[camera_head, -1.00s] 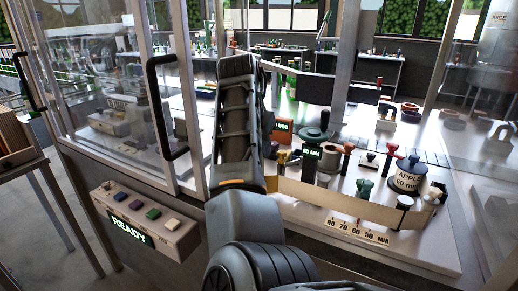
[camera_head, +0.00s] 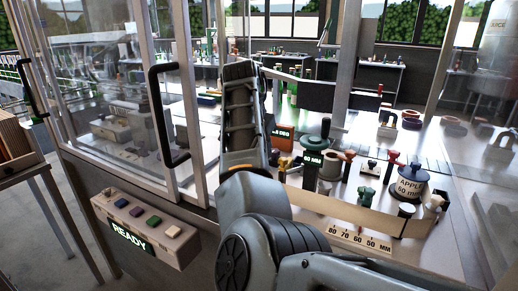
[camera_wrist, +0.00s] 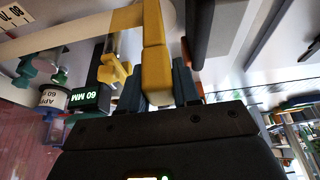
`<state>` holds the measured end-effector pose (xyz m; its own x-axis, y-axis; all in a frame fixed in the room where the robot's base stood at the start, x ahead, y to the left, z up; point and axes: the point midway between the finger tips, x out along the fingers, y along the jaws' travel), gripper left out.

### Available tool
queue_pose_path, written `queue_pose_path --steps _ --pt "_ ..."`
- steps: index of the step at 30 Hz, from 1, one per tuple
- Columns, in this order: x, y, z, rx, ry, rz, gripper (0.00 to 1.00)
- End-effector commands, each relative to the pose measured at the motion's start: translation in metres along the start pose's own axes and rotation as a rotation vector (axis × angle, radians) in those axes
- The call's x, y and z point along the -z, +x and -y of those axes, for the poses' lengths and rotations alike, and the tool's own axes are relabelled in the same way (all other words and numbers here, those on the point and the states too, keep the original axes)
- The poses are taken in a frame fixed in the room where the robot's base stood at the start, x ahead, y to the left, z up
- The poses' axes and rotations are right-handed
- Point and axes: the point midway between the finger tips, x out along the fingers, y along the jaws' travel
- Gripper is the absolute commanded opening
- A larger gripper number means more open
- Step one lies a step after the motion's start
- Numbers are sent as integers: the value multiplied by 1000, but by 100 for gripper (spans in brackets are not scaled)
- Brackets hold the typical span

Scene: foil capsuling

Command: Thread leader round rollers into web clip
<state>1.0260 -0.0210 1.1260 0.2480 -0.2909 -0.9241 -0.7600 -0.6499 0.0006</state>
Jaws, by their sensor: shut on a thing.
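The leader, a cream strip (camera_head: 350,213), runs on edge across the front of the bench. Its right end bends round a dark-capped roller (camera_head: 405,211), near a post with a pale block (camera_head: 437,203). Its left part goes behind my arm. In the wrist view the strip (camera_wrist: 70,35) curves up to a yellow block (camera_wrist: 156,68). My gripper (camera_wrist: 158,85) is shut on this block; my arm hides the gripper in the head view. A small yellow clamp-like part (camera_wrist: 115,66) stands beside the block; I cannot tell if it is the web clip.
A blue-topped drum marked 60 mm (camera_head: 408,186), a 60 MM display (camera_head: 312,160) and several coloured knobs stand close behind the strip. A millimetre scale (camera_head: 360,240) lies in front. Glass doors with a black handle (camera_head: 160,118) stand left of my arm. A READY button box (camera_head: 150,225) is at the front.

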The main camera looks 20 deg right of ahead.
Motion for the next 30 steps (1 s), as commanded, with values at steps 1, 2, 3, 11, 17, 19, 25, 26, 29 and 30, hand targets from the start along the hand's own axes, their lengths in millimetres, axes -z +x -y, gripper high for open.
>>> queue_pose_path --steps 1,2,3,11,17,19,25,26,29,30 --pt "4 1 -1 0 2 0 0" --pt "6 2 -1 0 2 0 0" --pt "8 3 0 0 1 0 0" --pt "23 9 0 0 1 0 0" --pt "35 14 0 1 2 0 0" --pt "39 16 0 1 1 0 0" --pt "51 20 -1 0 2 0 0" --pt "52 21 -1 0 2 0 0" --pt "58 24 0 0 1 0 0" --pt "61 25 0 1 1 -1 0"
